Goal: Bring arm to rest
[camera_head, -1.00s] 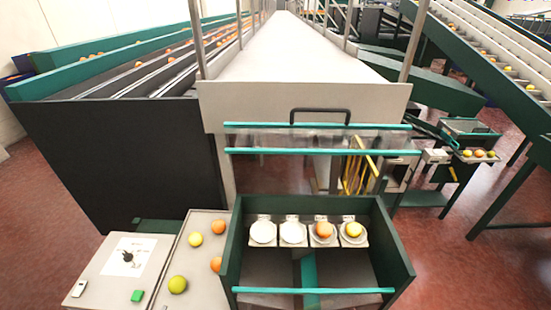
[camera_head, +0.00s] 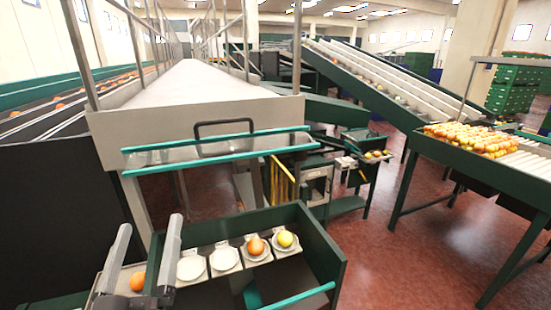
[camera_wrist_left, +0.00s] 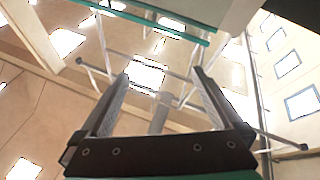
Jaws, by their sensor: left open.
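My left gripper (camera_head: 149,226) is at the lower left of the head view, its two grey fingers pointing up and spread apart with nothing held. In the left wrist view its fingers (camera_wrist_left: 161,76) are also open, against ceiling and lights. An orange (camera_head: 138,281) shows between the fingers, lower in the picture. To the right, a green bin (camera_head: 322,250) has a row of white cups; the two left cups (camera_head: 191,267) are empty. An orange (camera_head: 255,246) sits on one cup and a yellow fruit (camera_head: 285,239) on the rightmost. My right gripper is not seen.
A white conveyor (camera_head: 195,85) with teal rails (camera_head: 220,140) stands behind the bin. At the right is a green-framed table (camera_head: 480,175) with many oranges. Red floor (camera_head: 390,250) is free between bin and table.

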